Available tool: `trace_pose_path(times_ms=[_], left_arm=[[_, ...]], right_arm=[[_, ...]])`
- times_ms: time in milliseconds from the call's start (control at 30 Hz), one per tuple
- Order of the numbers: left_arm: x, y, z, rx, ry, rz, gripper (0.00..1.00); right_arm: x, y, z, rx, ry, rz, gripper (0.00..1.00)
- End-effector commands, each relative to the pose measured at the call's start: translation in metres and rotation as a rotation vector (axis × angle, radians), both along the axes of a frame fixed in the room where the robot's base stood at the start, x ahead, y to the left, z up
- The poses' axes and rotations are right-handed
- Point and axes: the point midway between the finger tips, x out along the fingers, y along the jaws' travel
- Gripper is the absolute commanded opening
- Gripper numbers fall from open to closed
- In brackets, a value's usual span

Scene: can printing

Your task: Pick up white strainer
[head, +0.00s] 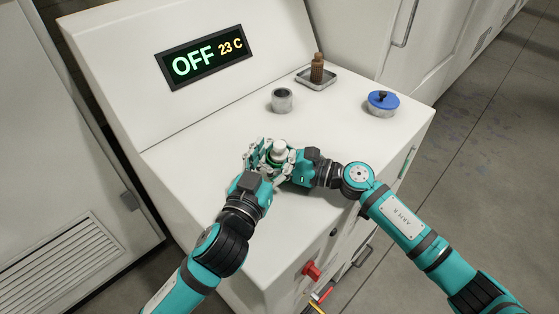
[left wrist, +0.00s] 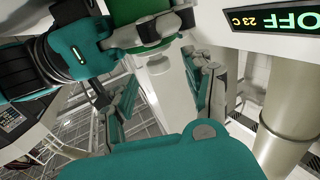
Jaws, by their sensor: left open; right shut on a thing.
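A white piece (head: 279,148) with a rounded top, seemingly the strainer, stands upright above a green body (head: 277,160) between my two grippers. In the left wrist view, which is upside down, the white piece (left wrist: 165,75) joins the green body (left wrist: 130,10). My right gripper (head: 285,168) is shut on the green body. My left gripper (head: 262,155) is open, its fingers on either side of the white piece; contact cannot be told. The lower part of the green body is hidden by the grippers.
The white machine top (head: 220,125) is clear around the grippers. A display (head: 205,56) reads OFF, 23 C.

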Motion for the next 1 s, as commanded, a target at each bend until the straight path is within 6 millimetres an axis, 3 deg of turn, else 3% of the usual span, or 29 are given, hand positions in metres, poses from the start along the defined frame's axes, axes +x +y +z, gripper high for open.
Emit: trace_pose_path(times_ms=[133, 433, 800, 1000], left_arm=[[0.017, -0.006, 0.000, 0.001, -0.001, 0.001, 0.53], [0.021, -0.008, 0.000, -0.001, 0.000, 0.000, 0.51], [0.020, -0.008, 0.000, 0.000, 0.000, 0.001, 0.03], [0.020, -0.007, 0.000, 0.000, 0.000, 0.001, 0.00]], right_arm=[[0.000, 0.000, 0.001, 0.001, 0.000, 0.000, 0.00], [0.000, 0.000, 0.000, 0.000, 0.000, 0.000, 0.00], [0.000, 0.000, 0.000, 0.000, 0.000, 0.000, 0.00], [0.000, 0.000, 0.000, 0.000, 0.000, 0.000, 0.00]])
